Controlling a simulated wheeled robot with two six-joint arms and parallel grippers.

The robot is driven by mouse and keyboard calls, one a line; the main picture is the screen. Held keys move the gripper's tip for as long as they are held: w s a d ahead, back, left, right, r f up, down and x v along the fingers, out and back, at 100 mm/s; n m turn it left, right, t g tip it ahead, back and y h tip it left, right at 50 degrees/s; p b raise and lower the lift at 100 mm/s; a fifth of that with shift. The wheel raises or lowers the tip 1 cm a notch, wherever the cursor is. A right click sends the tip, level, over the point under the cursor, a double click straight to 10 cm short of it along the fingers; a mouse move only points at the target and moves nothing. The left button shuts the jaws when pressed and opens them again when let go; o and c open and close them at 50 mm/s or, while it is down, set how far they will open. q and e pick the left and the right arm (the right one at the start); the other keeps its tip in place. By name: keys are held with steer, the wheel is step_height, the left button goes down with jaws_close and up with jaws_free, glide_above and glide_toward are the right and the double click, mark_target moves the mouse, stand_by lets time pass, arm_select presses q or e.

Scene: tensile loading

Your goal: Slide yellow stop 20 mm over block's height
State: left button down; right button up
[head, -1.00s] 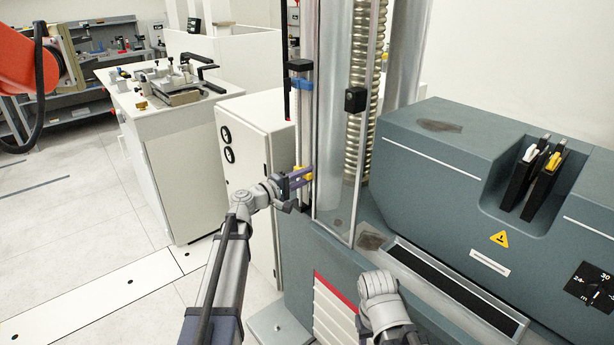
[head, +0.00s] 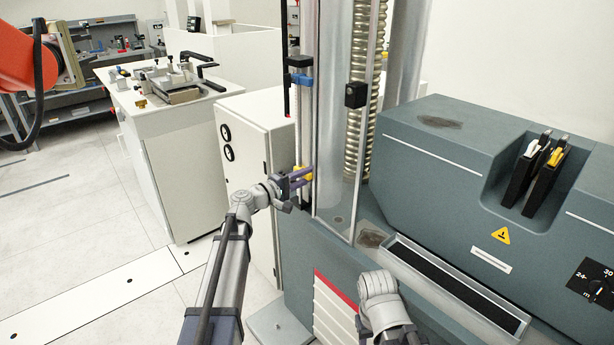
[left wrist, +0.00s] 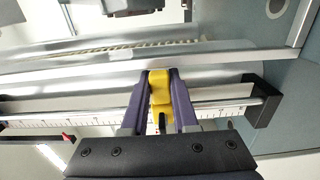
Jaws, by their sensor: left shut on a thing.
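The yellow stop (left wrist: 160,95) sits on a metal rod beside a ruled scale (left wrist: 215,113) in the left wrist view. It also shows in the head view (head: 304,173), low on the upright rod at the machine's left column. My left gripper (left wrist: 160,76) has its purple fingers on both sides of the stop and is shut on it. In the head view the left gripper (head: 305,178) reaches the rod from the left. A blue stop (head: 300,80) and a black block (head: 299,62) sit higher on the rod. My right arm shows at the bottom, but its gripper does not.
A clear guard panel (head: 333,130) stands just right of the rod. A white cabinet (head: 250,140) stands behind my left arm. The grey machine console (head: 450,190) fills the right side. A black end bracket (left wrist: 264,100) holds the rod's end.

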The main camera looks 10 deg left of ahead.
arm_select(q)
step_height(320, 180, down, 3)
steer(key=shift+r+b, duration=0.1)
steer(key=shift+b, duration=0.9)
steer(key=c, duration=0.7)
jaws_free()
steer(key=shift+s, duration=0.1)
steer(key=v, duration=0.7)
steer(key=shift+s+a, duration=0.25)
